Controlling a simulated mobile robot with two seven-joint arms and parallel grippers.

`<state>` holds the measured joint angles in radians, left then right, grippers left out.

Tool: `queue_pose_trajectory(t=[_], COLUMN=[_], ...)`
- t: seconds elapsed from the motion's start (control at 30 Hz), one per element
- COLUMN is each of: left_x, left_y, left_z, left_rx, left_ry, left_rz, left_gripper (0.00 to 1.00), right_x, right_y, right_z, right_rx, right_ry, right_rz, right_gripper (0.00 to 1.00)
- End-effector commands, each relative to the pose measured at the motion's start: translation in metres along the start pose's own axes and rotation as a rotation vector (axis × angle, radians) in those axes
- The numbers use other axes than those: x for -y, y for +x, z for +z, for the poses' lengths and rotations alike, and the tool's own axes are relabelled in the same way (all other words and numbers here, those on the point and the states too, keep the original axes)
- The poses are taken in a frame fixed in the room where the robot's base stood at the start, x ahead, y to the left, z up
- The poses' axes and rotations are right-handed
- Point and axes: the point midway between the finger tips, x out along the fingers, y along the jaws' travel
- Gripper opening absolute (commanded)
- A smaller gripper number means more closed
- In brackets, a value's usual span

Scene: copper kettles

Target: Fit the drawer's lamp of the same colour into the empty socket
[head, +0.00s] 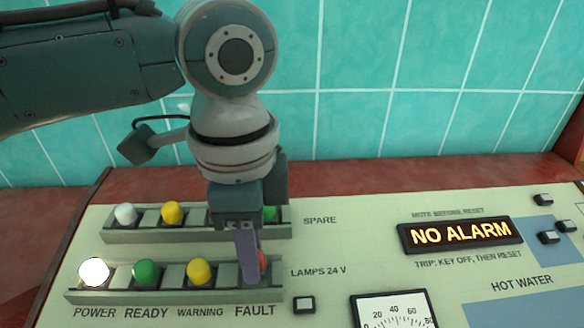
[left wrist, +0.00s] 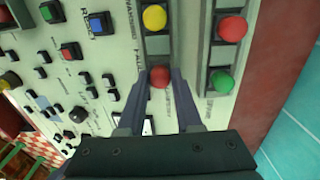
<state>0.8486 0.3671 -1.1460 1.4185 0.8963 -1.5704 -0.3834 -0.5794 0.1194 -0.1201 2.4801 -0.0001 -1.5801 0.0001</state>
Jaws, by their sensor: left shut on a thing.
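My left gripper (head: 250,272) reaches down to the FAULT place at the right end of the lower lamp row (head: 178,298). Its fingers are shut on a red lamp (head: 262,262), which also shows between the fingertips in the left wrist view (left wrist: 160,76). The lamp is at the FAULT socket; I cannot tell how deeply it sits. Beside it in this row stand a lit white lamp (head: 94,271), a green lamp (head: 146,273) and a yellow lamp (head: 199,271). No drawer can be made out. My right gripper is not in view.
The SPARE row (head: 190,235) behind holds white (head: 125,214), yellow (head: 172,212), red (left wrist: 232,28) and green (left wrist: 222,82) lamps, close to my gripper. A NO ALARM display (head: 460,233), a dial (head: 393,310) and several buttons lie to the right. A tiled wall (head: 400,80) stands behind.

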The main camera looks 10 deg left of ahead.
Motion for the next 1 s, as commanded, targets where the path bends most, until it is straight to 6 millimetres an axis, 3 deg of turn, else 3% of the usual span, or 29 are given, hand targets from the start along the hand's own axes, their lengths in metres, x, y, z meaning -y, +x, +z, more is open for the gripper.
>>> queue_pose_trajectory(t=[1.0], left_x=[0.0003], left_y=[0.0002], left_z=[0.0000], left_rx=[0.000], left_ry=[-0.001], left_rz=[-0.001], left_gripper=[0.00], right_x=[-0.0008], right_y=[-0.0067], right_z=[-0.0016], right_rx=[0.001], right_ry=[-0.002], right_rz=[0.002], right_gripper=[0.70])
